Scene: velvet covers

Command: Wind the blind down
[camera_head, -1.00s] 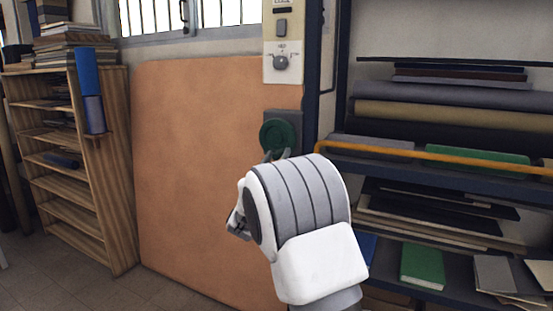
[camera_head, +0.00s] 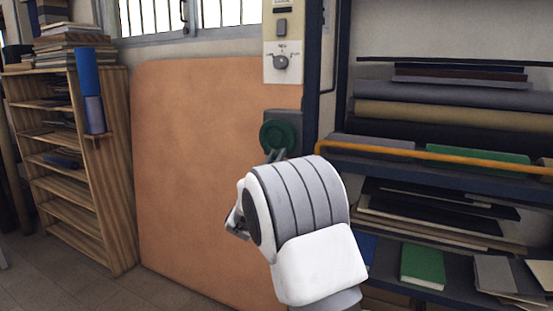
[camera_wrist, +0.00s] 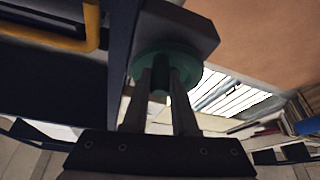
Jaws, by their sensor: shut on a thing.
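A round green knob (camera_head: 279,136) sits on a dark grey plate (camera_head: 297,119) on the post beside the orange panel. My gripper (camera_head: 277,156) reaches up to the knob from below in the head view, and my white and grey wrist hides part of it. In the wrist view the two fingers of my gripper (camera_wrist: 160,82) are closed on the middle part of the green knob (camera_wrist: 188,62), in front of its wider disc. The blind itself cannot be made out; barred window panes (camera_head: 190,14) show at the top.
A switch panel with a rotary dial (camera_head: 281,62) is above the knob. An orange rail (camera_head: 430,154) runs in front of the shelves of rolls and books at right. A wooden bookcase (camera_head: 120,170) stands at left, and the floor before the orange panel (camera_head: 200,180) is clear.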

